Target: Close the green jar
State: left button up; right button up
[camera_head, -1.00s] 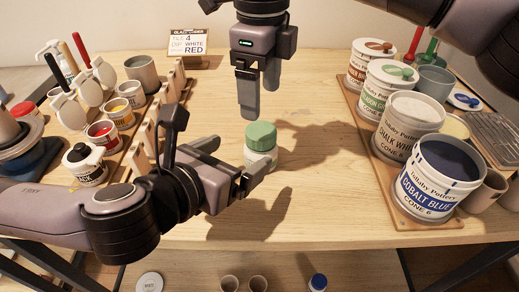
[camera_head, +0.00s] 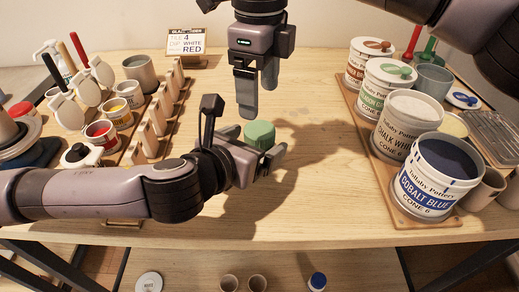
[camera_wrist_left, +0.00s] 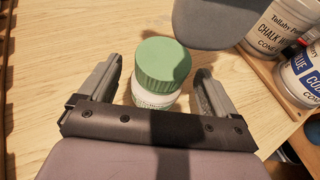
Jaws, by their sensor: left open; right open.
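The green jar (camera_wrist_left: 152,97) is a small white jar with a label, standing upright on the wooden table. Its green lid (camera_wrist_left: 162,64) sits on top; whether it is screwed tight I cannot tell. The lid also shows in the head view (camera_head: 260,134), where my left arm hides most of the jar body. My left gripper (camera_head: 266,162) is open, with one finger on each side of the jar and visible gaps in the left wrist view (camera_wrist_left: 157,88). My right gripper (camera_head: 260,100) is open, pointing down just above and behind the lid.
On the right, a board (camera_head: 400,213) holds several glaze buckets, the cobalt blue one (camera_head: 438,175) nearest. On the left stand small paint jars (camera_head: 102,134), tools and a wooden rack (camera_head: 160,115). A sign (camera_head: 186,42) stands at the back. The table between is mostly clear.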

aim_at(260, 129)
pick_arm(q)
grip_shut()
dwell(0.5)
pick_arm(e)
jog(key=shift+f, duration=4.05)
jog(key=c, duration=1.1)
jog(key=shift+o, duration=0.2)
jog(key=shift+m, duration=1.7)
